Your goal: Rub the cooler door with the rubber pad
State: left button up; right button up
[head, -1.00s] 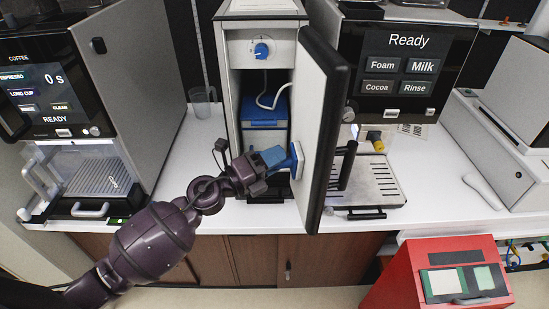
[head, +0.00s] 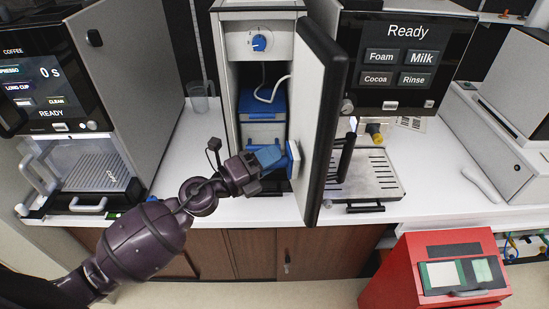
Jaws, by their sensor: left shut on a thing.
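The cooler (head: 229,110) stands in the middle of the counter with its door (head: 312,100) swung open to the right. The door's white inner face is toward my left arm, and its edge is black. My left gripper (head: 266,162) is shut on the blue rubber pad (head: 294,158). The pad is upright against, or very close to, the lower inner face of the door. The gripper hides part of the pad's holder. Inside the cooler is a blue-lidded container (head: 263,103) with a pale hose. My right gripper is not in view.
A coffee machine (head: 136,100) stands at left and a machine with a "Ready" screen (head: 400,60) at right, above a drip tray (head: 370,178). A clear jug (head: 200,97) is behind. A red box (head: 405,270) is at lower right. White counter (head: 180,160) is free left of the cooler.

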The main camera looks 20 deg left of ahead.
pick_arm(q)
jog(key=shift+s+a+b, duration=0.3)
jog(key=shift+s+a, duration=0.05)
jog(key=shift+a, duration=0.4)
jog(key=shift+s+a+b, duration=0.3)
jog(key=shift+s+a, duration=0.05)
jog(key=shift+a, duration=0.4)
jog(key=shift+s+a+b, duration=0.3)
jog(key=shift+s+a, duration=0.05)
jog(key=shift+a, duration=0.4)
jog(key=a, duration=0.1)
jog(key=s+a+b, duration=0.1)
jog(key=shift+s+a, duration=0.1)
jog(key=shift+a, duration=0.25)
